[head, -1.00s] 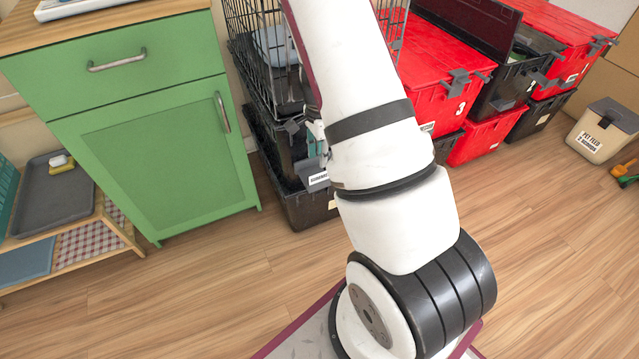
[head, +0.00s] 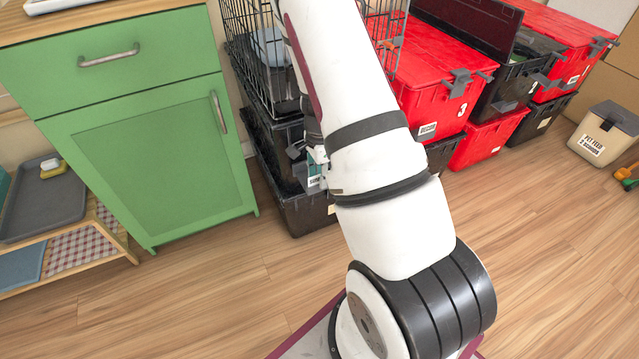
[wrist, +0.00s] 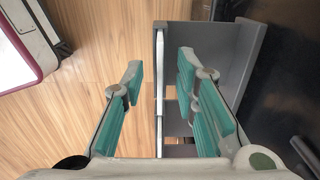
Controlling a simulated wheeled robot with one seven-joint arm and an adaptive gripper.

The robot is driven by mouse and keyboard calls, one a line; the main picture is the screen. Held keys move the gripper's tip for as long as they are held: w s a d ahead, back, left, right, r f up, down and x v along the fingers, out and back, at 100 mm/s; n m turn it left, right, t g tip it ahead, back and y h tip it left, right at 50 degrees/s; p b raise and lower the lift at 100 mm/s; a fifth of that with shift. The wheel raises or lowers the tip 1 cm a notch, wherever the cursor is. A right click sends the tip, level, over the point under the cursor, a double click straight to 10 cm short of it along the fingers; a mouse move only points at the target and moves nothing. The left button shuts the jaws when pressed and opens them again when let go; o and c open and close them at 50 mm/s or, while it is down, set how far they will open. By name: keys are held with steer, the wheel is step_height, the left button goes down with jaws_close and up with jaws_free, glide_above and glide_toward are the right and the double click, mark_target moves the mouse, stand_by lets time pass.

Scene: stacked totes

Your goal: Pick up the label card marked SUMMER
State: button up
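The label card, with lettering starting "SUM" partly readable in the head view (head: 314,183), is at the front of the black tote stack. In the wrist view the card (wrist: 159,80) shows as a thin white edge, nearly edge-on. It seems to stand in a grey holder (wrist: 240,65) on the black tote. My gripper (wrist: 158,85) is open, one teal finger on each side of the card, with a visible gap on both sides. In the head view my arm hides most of my gripper (head: 318,165) and part of the card.
The black totes (head: 305,215) stand beside the green cabinet (head: 150,165), with a wire crate (head: 250,60) on top. Red totes (head: 435,85) stand to the right, with a pet feed bin (head: 603,135) farther right. Wood floor (head: 210,295) is clear in front.

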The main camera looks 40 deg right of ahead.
jaws_close()
